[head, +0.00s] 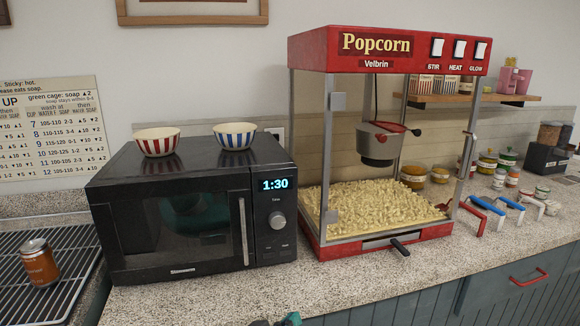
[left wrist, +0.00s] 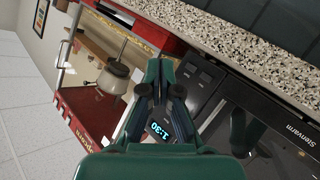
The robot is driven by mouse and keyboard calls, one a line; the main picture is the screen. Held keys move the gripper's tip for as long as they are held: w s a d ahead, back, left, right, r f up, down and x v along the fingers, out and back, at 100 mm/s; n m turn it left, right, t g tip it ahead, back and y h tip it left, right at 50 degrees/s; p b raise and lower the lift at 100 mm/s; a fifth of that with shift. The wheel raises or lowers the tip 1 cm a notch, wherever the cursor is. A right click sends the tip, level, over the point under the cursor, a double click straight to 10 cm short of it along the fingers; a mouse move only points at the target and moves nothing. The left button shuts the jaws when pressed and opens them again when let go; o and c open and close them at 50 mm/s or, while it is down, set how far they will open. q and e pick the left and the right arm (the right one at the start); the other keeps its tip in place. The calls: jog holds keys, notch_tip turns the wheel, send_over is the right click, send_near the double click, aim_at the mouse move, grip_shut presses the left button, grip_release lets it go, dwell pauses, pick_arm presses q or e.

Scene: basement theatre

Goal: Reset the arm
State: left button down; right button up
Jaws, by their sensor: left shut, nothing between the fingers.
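My left gripper (left wrist: 160,65) shows in the left wrist view, its green and dark fingers together with nothing between them. It is in front of the microwave's control panel and display. In the head view only a small dark green piece of it (head: 275,321) shows at the bottom edge, in front of the counter. The black microwave (head: 180,265) stands on the counter with its door closed and 1:30 on its display. My right gripper does not show.
A red popcorn machine (head: 330,60) full of popcorn stands right of the microwave. Two striped bowls, red (head: 158,142) and blue (head: 235,136), sit on the microwave. A brown can (head: 39,263) stands on a rack at left. Colored scoops (head: 500,206) and jars are at right.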

pick_arm(q)
jog(key=s+a+f+n+g+y+p, duration=0.1)
jog(key=s+a+f+g+y+p, duration=0.1)
jog(key=a+f, duration=0.55)
jog(key=s+a+f+n+g+y+p, duration=0.15)
jog(key=a+f, duration=0.25)
jog(key=f, duration=0.7)
jog(key=s+f+g, duration=0.4)
jog(key=s+f, duration=0.2)
jog(key=s, duration=0.4)
jog(key=s+f+g+p, duration=0.1)
jog(key=s+f+g, duration=0.3)
jog(key=s, duration=0.6)
notch_tip(320, 180, down, 2)
jog(key=shift+s+a+f+g, duration=0.15)
jog(key=shift+a+f+g, duration=0.1)
jog(key=shift+a+g, duration=0.1)
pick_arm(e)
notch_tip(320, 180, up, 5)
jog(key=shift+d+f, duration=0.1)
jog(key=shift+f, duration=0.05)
pick_arm(q)
jog(key=shift+h, duration=0.25)
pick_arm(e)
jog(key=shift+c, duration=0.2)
